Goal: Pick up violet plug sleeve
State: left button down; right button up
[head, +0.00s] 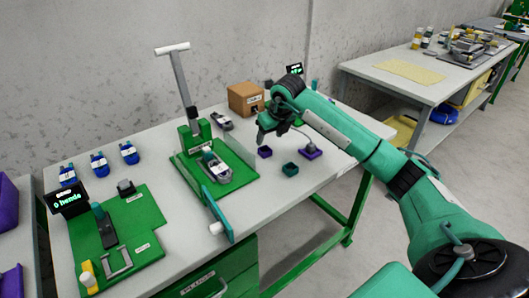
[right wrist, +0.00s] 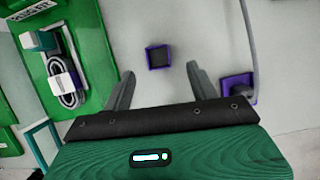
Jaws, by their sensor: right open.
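The violet plug sleeve (head: 265,152) is a small square, hollow-looking violet piece on the white table. In the right wrist view the violet plug sleeve (right wrist: 158,57) lies just beyond the fingertips, roughly centred between them. My right gripper (head: 266,138) is above and close to it, pointing down. In the right wrist view my right gripper (right wrist: 160,71) is open, with its two grey fingers spread apart and nothing between them. My left gripper is not in view.
A violet base with a grey stalk (head: 310,151) and a teal square piece (head: 290,169) are close to the sleeve. A green press fixture (head: 184,165) holding a coiled cable (head: 216,168) stands left. A cardboard box (head: 244,98) is behind. The table's front-right edge is near.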

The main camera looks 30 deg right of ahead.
aim_at(266, 147)
jog(key=x, duration=0.6)
jog(key=shift+a+f, duration=0.25)
jog(key=c, duration=1.1)
